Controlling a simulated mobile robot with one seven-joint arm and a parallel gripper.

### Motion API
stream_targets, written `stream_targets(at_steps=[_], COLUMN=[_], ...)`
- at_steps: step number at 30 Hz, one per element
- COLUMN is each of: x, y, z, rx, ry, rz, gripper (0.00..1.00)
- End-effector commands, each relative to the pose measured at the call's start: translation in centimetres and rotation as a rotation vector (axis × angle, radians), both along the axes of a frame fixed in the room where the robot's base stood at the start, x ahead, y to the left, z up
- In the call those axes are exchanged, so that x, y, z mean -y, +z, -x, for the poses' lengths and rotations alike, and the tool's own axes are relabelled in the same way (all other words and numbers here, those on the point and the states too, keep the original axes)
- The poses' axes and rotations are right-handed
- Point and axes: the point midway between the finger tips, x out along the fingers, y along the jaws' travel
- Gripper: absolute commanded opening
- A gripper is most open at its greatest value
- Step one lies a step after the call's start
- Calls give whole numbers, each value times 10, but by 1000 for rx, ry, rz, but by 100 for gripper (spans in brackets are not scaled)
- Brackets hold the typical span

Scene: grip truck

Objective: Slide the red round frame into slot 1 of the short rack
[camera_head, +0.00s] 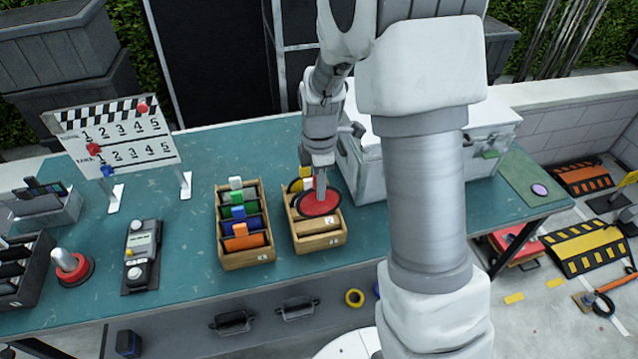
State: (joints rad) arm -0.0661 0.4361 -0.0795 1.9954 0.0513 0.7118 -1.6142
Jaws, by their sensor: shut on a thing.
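The red round frame (319,203) is a red disc with a dark rim. My gripper (320,186) points down and is shut on its upper edge. The frame's face is turned up toward the camera, and it overlaps the short rack (319,242) in the picture. I cannot tell whether it touches the rack or hangs just above it. The short rack is a wooden box with dividers and a small label on its front. A yellow piece (297,184) shows at its back left, partly hidden by my gripper. The frame hides several of the rack's slots.
A longer wooden rack (246,260) with white, green, blue and orange pieces stands just left. A numbered board (120,138), a dark control box (142,255) and a red-based knob (72,268) are farther left. A silver case (368,180) stands close behind on the right.

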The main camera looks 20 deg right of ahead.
Motion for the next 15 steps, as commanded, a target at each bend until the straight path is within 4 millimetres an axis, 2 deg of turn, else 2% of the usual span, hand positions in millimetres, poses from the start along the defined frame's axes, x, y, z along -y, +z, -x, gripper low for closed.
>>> stream_targets(at_steps=[8,15], x=[0,0], y=[-18,-43], z=[0,0], rx=[-1,-1], ry=[4,2], rz=[0,0], gripper=[0,0])
